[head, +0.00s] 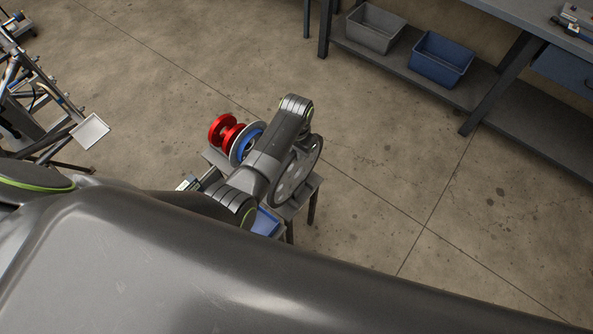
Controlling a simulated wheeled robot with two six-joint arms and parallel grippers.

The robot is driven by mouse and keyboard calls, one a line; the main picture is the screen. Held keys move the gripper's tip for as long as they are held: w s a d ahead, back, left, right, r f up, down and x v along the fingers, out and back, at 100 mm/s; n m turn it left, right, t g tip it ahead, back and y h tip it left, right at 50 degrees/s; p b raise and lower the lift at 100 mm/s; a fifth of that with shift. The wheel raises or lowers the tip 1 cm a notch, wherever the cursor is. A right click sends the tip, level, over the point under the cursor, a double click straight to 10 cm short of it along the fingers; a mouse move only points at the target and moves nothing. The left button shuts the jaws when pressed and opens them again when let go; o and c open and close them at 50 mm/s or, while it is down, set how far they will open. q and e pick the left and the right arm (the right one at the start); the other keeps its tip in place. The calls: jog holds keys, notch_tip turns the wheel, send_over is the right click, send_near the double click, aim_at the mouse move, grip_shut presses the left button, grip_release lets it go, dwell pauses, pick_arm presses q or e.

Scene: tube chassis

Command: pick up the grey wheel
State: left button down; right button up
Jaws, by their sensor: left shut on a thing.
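The grey wheel (291,187), a spoked disc, stands upright on its rim side-on at the right of a small stand (313,184). My left arm reaches over the stand and covers the wheel's upper left part. My left gripper (304,138) is at the wheel's upper edge and is shut on it; its fingers are mostly hidden by my arm. I cannot tell whether the wheel is clear of the stand. My right gripper is not in view.
A red wheel (222,130) and a blue wheel with a pale rim (246,142) stand close left of my arm. A blue tray (266,223) is at the near side. A workbench with grey (374,29) and blue bins (440,59) is upper right. Open floor lies right.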

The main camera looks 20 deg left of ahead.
pick_arm(q)
jog(key=shift+w+r, duration=0.1)
jog(key=shift+r, duration=0.05)
notch_tip(320, 180, up, 9)
jog(key=shift+r+b, duration=0.2)
jog(key=shift+b, duration=0.3)
jog(key=shift+r, duration=0.2)
